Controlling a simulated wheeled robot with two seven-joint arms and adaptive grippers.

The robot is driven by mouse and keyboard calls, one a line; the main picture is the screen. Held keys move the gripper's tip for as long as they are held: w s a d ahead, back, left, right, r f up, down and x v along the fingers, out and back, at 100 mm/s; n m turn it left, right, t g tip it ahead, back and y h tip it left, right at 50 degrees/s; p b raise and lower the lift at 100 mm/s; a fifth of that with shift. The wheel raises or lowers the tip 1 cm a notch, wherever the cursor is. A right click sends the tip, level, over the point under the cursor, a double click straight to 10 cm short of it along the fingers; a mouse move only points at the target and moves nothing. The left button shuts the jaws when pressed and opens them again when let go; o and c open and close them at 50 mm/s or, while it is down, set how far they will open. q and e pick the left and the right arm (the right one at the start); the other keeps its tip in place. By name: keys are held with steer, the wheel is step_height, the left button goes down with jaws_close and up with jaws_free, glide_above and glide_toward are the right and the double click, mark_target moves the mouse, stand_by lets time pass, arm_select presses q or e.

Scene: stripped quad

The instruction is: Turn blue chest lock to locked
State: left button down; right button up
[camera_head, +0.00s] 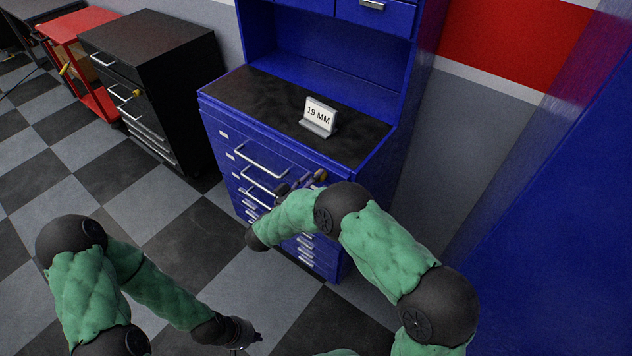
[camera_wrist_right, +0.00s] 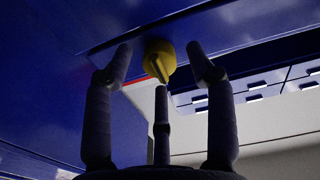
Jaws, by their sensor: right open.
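The blue chest (camera_head: 292,155) stands in the middle of the head view, with a dark top and several silver drawer handles. Its yellow lock knob (camera_wrist_right: 159,60) shows on the blue face in the right wrist view, its pointed tab aimed down in the picture. My right gripper (camera_head: 300,182) is at the chest's front near the top drawer. Its fingers are spread around the knob with visible gaps on both sides, and nothing is gripped. The knob is hidden by my right arm in the head view. My left gripper (camera_head: 243,338) hangs low over the floor, away from the chest; its fingers are unclear.
A sign reading "19 MM" (camera_head: 319,117) stands on the chest's top. A black chest (camera_head: 160,80) with a yellow knob and a red cart (camera_head: 78,60) stand at the left. A large blue surface (camera_head: 560,210) is at the right. The checkered floor at left is clear.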

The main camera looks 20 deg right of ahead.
steer(key=shift+w+d, duration=0.3)
steer(key=shift+d, duration=0.1)
jaws_close()
